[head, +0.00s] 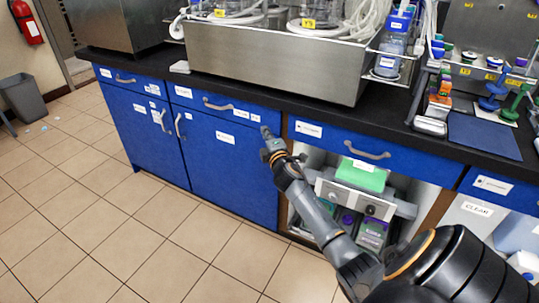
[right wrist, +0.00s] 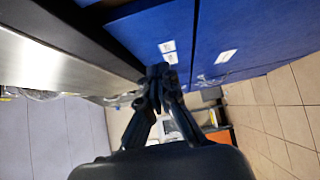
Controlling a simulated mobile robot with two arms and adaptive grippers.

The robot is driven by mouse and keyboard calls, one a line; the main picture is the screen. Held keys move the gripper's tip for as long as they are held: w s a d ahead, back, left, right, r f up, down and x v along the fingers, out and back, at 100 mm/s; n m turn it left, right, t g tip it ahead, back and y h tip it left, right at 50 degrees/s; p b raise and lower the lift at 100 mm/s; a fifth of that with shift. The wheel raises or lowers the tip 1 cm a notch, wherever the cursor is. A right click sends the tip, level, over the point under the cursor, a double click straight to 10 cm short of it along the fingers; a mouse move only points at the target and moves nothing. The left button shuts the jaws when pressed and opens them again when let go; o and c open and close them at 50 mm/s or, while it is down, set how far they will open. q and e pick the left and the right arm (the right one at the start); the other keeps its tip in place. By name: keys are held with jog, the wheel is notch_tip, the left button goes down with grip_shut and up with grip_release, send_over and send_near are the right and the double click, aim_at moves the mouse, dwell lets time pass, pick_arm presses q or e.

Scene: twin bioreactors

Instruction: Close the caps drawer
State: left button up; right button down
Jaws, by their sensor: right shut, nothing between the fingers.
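Blue drawer fronts run under the black counter. One drawer (head: 240,112) with a grey handle (head: 217,104) is in the middle, and another (head: 335,142) with a handle (head: 367,152) is to its right. Their labels are too small to read, so I cannot tell which is the caps drawer. Neither shows a clear gap. My right gripper (head: 266,132) is shut and empty, in front of the right end of the middle drawer. In the right wrist view its fingertips (right wrist: 158,72) are close to the blue fronts; contact is unclear. My left gripper is not in view.
Below the right drawer an open bay (head: 345,200) holds a green-topped box (head: 362,175) and other items. The black counter (head: 270,105) carries a steel unit (head: 275,60) with tubing. A bin (head: 22,98) stands far left. The tiled floor in front is clear.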

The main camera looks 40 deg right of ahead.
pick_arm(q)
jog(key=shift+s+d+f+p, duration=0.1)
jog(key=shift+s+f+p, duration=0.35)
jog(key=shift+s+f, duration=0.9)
pick_arm(e)
jog(key=v, duration=0.8)
jog(key=shift+s+f, duration=0.25)
jog(key=shift+s, duration=0.1)
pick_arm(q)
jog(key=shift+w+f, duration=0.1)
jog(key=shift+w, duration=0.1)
pick_arm(e)
jog(key=shift+f, duration=0.1)
